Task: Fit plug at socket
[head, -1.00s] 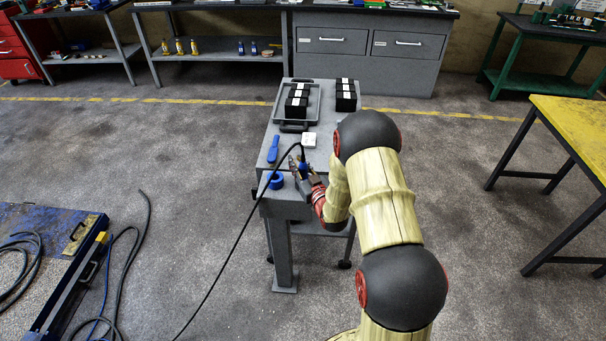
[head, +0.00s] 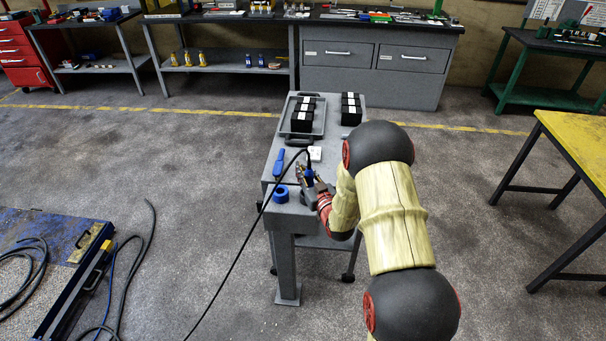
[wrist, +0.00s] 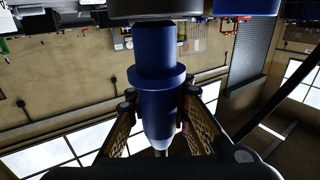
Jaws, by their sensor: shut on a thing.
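My gripper (head: 306,179) is over the near part of the grey trolley. It is shut on a blue plug (wrist: 158,85), which fills the middle of the wrist view between the two fingers. The plug also shows as a small blue spot in the head view (head: 309,174). A black cable (head: 248,240) loops above the gripper and runs down to the floor at lower left. At the top of the wrist view a dark grey block (wrist: 150,8) is right at the plug's wide end. I cannot tell if they touch, or whether this block is the socket.
The trolley top (head: 270,178) holds a blue tape roll (head: 281,194), a blue-handled tool (head: 279,163), a small white block (head: 315,153), a grey tray (head: 287,128) with black boxes (head: 302,118), and more black boxes (head: 351,108). A yellow table (head: 575,140) stands right.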

